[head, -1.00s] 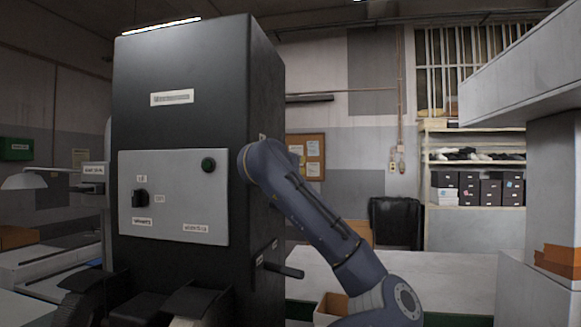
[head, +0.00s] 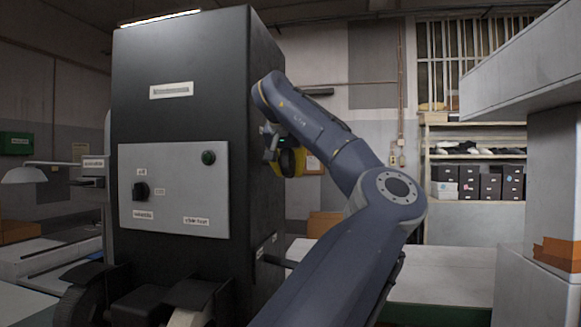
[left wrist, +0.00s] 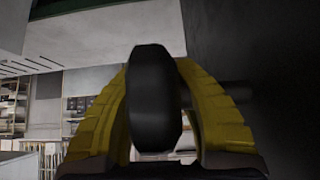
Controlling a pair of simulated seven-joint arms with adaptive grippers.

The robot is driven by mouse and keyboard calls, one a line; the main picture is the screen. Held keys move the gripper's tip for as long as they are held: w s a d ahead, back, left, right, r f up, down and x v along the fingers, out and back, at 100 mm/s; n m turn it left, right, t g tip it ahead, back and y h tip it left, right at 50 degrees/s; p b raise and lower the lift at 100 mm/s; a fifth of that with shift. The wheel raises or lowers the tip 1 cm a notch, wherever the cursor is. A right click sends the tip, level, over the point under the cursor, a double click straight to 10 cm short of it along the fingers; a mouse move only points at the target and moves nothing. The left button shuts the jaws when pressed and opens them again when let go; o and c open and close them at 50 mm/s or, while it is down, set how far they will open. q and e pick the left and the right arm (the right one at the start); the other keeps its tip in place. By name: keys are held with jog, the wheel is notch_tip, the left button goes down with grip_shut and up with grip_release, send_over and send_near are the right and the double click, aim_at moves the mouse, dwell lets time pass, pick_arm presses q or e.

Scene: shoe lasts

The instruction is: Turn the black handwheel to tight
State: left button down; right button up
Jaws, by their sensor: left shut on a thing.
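The black handwheel (left wrist: 153,100) is seen edge-on in the left wrist view, on a short dark shaft (left wrist: 236,92) that runs to the dark machine side at right. My left gripper (head: 287,160) is at the right side of the tall black machine (head: 185,85) in the head view. Its yellow fingers stand on both sides of the handwheel in the left wrist view and are shut on it. In the head view the handwheel is mostly hidden by the gripper. The wheel's tightness cannot be told. My right gripper is not in view.
A grey control panel (head: 174,218) with a black knob (head: 141,191) and a green button (head: 208,157) is on the machine's front. A light bench (head: 445,270) lies behind my arm. Shelves with dark boxes (head: 491,186) stand at the back right. A grey structure (head: 552,190) stands at right.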

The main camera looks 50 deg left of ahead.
pick_arm(q)
jog(key=shift+s+d+f+g+h, duration=0.15)
jog(key=shift+f+g+h, duration=0.1)
jog(key=shift+g+h, duration=0.35)
jog(key=shift+s+d+f+g+h, duration=0.15)
jog(key=shift+f+g+h, duration=0.2)
jog(key=shift+g, duration=0.45)
jog(key=shift+a, duration=0.1)
jog(key=c, duration=1.1)
grip_release()
jog(key=shift+r, duration=0.1)
jog(key=shift+r, duration=0.1)
jog(key=v, duration=1.1)
jog(key=shift+s+r, duration=0.1)
jog(key=shift+r, duration=0.3)
